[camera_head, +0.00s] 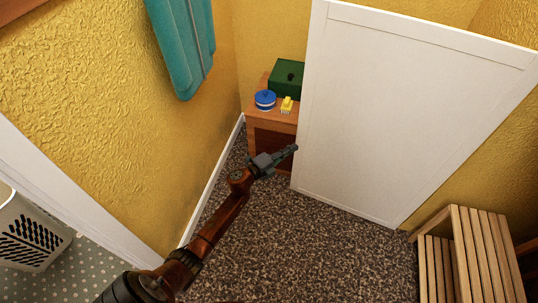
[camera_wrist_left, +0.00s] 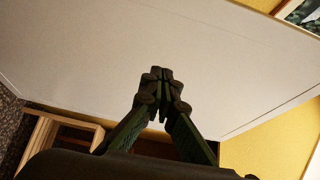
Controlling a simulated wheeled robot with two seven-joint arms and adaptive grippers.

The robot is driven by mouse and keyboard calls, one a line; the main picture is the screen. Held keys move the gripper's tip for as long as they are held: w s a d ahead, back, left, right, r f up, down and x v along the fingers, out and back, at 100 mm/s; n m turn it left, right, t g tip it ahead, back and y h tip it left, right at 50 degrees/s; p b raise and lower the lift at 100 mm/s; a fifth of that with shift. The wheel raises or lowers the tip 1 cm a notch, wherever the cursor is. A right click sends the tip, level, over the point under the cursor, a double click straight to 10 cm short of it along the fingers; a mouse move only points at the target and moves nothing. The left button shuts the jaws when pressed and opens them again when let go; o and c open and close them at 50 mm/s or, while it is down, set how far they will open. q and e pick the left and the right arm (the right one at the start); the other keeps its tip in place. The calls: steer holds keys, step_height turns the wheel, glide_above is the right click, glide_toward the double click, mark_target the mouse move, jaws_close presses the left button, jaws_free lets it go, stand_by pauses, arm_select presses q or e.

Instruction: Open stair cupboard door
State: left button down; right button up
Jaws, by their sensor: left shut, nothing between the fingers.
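The white cupboard door (camera_head: 410,110) is a large framed panel with a slanting side, right of centre in the head view. It fills much of the left wrist view (camera_wrist_left: 90,60). I see no handle on the face shown. My left gripper (camera_head: 292,149) is shut and empty, with its fingertips at the door's left edge. In the left wrist view the closed fingertips (camera_wrist_left: 161,73) show against the white panel. I cannot tell whether they touch it. My right gripper is not in view.
A wooden cabinet (camera_head: 270,140) behind the door's left edge bears a green box (camera_head: 287,82), a blue round tin (camera_head: 265,99) and a yellow item (camera_head: 287,105). A slatted wooden piece (camera_head: 470,255) stands right. The speckled floor (camera_head: 300,245) between is clear.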

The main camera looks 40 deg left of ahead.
arm_select(q)
steer(key=s+a+p, duration=0.2)
steer(key=s+a, duration=0.3)
steer(key=s, duration=0.3)
steer(key=shift+s+a, duration=0.2)
steer(key=shift+a, duration=0.2)
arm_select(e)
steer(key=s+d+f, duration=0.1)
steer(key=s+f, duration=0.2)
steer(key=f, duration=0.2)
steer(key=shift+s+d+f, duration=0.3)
